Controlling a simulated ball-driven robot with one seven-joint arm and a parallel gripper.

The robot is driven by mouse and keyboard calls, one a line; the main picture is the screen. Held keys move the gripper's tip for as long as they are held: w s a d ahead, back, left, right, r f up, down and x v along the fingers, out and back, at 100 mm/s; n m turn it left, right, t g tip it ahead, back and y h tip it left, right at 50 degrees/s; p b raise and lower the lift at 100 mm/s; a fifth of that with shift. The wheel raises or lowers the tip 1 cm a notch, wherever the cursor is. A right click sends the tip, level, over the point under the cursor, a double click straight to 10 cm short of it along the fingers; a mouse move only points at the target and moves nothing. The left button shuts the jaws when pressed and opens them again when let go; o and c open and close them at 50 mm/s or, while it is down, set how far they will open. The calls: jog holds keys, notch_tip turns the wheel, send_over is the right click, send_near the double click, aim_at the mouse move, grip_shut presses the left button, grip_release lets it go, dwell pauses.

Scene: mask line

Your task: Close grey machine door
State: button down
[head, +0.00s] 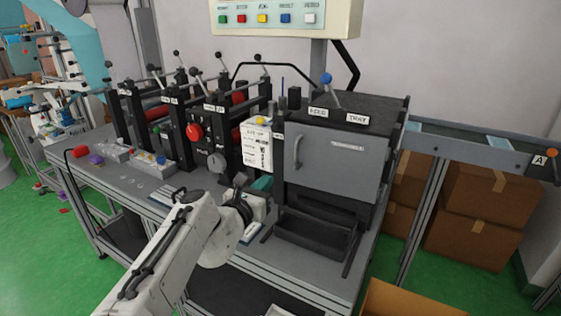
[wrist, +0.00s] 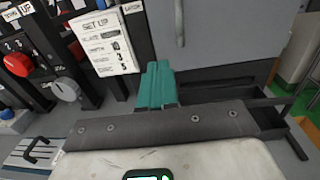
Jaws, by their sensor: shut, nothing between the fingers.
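The grey machine door (head: 345,168) is a flat panel with a vertical handle (head: 297,150) near its left edge, on the front of the dark machine. I cannot tell whether it sits flush with the frame. In the wrist view the door (wrist: 235,35) fills the top right, with the lower end of its handle (wrist: 180,24) showing. My gripper (head: 263,183) is to the left of the door and lower than its handle. Its teal fingers (wrist: 157,84) are shut together and empty, pointing toward the machine, apart from the handle in the picture.
A dark open tray (head: 308,238) sits below the door. A set-up sheet (head: 257,147) and rollers with red and grey knobs stand left of the machine. A conveyor (head: 470,146) runs right, above cardboard boxes (head: 490,195). An open box (head: 410,300) is at the front right.

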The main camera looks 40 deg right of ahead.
aim_at(288, 156)
jog(key=p+x, duration=0.2)
jog(key=x, duration=1)
jog(key=shift+w+d+f+b, duration=0.15)
jog(key=shift+w+d+b, duration=0.1)
jog(key=shift+d+b, duration=0.45)
jog(key=shift+w+d+b, duration=0.2)
jog(key=shift+b, duration=0.15)
jog(key=shift+w, duration=0.15)
jog(key=shift+r, duration=0.3)
jog(key=shift+d+r, duration=0.1)
